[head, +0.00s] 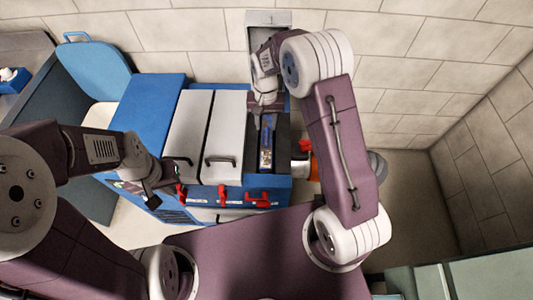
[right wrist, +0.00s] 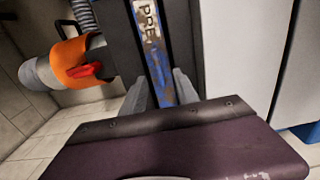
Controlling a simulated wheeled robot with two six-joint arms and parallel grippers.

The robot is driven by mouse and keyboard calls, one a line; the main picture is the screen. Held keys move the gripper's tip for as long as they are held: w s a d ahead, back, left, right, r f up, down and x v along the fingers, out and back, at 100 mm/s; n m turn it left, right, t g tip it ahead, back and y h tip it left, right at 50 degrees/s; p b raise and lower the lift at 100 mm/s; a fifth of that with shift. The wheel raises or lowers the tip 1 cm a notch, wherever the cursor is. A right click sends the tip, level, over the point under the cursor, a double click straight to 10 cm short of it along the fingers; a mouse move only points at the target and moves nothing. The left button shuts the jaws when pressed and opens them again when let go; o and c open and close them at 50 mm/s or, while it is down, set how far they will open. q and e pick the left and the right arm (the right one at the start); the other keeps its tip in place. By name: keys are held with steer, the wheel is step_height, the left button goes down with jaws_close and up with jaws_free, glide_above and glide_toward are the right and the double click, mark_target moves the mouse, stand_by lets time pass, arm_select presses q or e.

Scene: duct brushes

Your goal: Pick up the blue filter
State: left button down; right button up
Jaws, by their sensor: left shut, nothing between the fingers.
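The blue filter (head: 266,150) is a narrow blue strip with brown dirt marks, in the open dark slot at the right end of the blue housing (head: 202,190). In the right wrist view the filter (right wrist: 158,50) shows the letters "PRE". My right gripper (right wrist: 160,92) is open, with one finger on each side of the filter's near end; it also shows in the head view (head: 267,112), over the far part of the slot. My left gripper (head: 164,186) is shut and empty, by the housing's front left, close to a red latch (head: 181,194).
Two closed light-grey doors (head: 224,130) with dark handles lie left of the slot. Red latches (head: 258,200) line the front. An orange collar (right wrist: 80,62) on a duct stands beside the slot. A blue lidded bin (head: 92,68) is at the left. Tiled walls close the back and right.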

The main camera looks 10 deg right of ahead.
mark_target(267, 134)
step_height(267, 134, down, 6)
steer(key=shift+s+d+r, duration=0.1)
steer(key=shift+r, duration=0.15)
jaws_close()
stand_by(1.4)
